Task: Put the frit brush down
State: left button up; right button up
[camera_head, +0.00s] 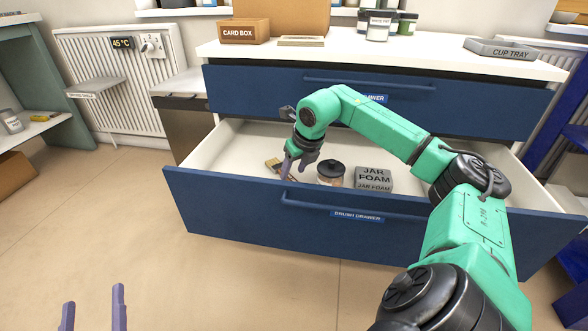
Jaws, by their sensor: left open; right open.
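My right gripper (295,167) reaches down into the open brush drawer (340,214), with its purple fingers near the drawer's front wall. A small tan and dark object, which looks like the frit brush (273,165), lies on the drawer floor just left of these fingers. The gripper partly hides it, and I cannot tell whether they touch. The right gripper is open. My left gripper (94,295) is open and empty over the floor at the lower left, with only its fingertips in view.
In the drawer, a dark-lidded jar (331,173) and a grey jar foam block (374,179) stand right of my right gripper. The closed blue drawer (260,88) is above. A card box (244,31) and cup tray (499,49) sit on the counter. The drawer's left part is clear.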

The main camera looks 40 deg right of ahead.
pick_arm(q)
jog(key=shift+f, duration=0.1)
pick_arm(e)
jog(key=shift+r, duration=0.2)
jog(key=shift+r+p, duration=0.45)
jog(key=shift+r, duration=0.15)
jog(key=v, duration=0.3)
jog(key=shift+r+p, duration=0.15)
jog(key=shift+p, duration=0.2)
pick_arm(q)
jog(key=s+f+g, duration=0.3)
jog(key=s+f, duration=0.3)
jog(key=f, duration=0.4)
jog(key=s+d+f+g+y+p, duration=0.1)
jog(key=s+f+g, duration=0.3)
jog(key=f, duration=0.5)
jog(key=shift+s+f+n, duration=0.35)
jog(key=shift+s+n, duration=0.05)
jog(key=shift+s, duration=0.65)
pick_arm(e)
jog(key=v, duration=0.8)
jog(key=shift+s+r, duration=0.15)
pick_arm(q)
jog(key=shift+d, duration=0.1)
pick_arm(e)
jog(key=shift+a, duration=0.1)
